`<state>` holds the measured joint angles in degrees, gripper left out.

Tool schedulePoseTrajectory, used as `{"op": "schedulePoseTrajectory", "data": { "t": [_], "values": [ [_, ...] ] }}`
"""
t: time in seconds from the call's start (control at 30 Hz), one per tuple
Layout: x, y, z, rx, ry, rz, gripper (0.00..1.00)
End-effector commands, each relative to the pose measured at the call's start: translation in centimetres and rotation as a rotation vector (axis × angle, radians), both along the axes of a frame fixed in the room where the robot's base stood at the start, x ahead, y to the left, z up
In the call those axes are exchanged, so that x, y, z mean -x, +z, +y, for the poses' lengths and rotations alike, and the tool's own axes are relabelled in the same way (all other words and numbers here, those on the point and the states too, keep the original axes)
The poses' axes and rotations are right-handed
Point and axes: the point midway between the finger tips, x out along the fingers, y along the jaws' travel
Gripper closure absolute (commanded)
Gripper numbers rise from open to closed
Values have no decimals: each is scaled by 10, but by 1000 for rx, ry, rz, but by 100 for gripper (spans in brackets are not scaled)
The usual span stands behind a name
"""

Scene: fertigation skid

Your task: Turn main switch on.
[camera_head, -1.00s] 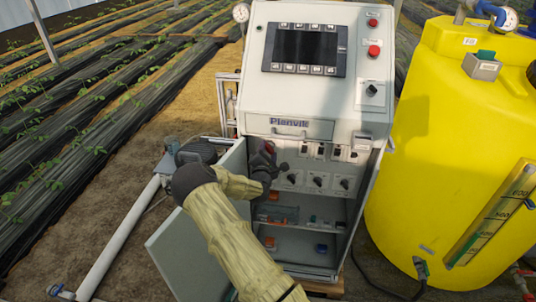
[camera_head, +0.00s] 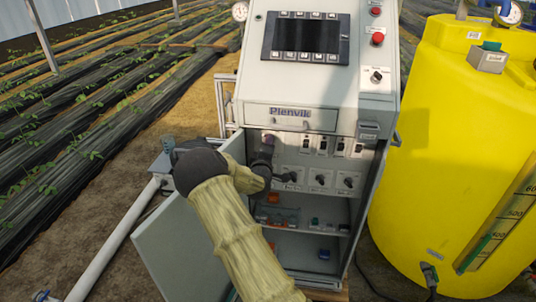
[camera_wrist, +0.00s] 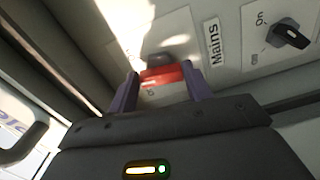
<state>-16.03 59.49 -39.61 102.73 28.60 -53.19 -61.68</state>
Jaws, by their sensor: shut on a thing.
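The main switch is a red handle (camera_wrist: 162,75) in the wrist view, beside a label reading "Mains" (camera_wrist: 215,45). My gripper (camera_wrist: 165,88) has its two purple fingers on either side of the red handle and is shut on it. In the head view my gripper (camera_head: 266,150) reaches into the open cabinet (camera_head: 300,120) at the left end of a row of switches. It hides most of the main switch there. I cannot read the handle's exact on or off position.
A black knob (camera_wrist: 291,35) with an "On" mark sits right of the label. The open cabinet door (camera_head: 180,245) hangs on the left, close to my arm. A yellow tank (camera_head: 440,150) stands right. Shelves with small parts (camera_head: 275,215) lie below the switches.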

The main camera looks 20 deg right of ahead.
Motion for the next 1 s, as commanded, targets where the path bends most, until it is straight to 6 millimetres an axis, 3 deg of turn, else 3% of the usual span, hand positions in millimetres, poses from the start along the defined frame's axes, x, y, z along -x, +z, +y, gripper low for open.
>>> {"op": "schedulePoseTrajectory", "data": {
  "t": [0.53, 1.0],
  "values": [
    [0, -7, 0, -400, -2, -267, 73],
    [0, -6, 1, -521, -3, -346, 73]
  ]
}}
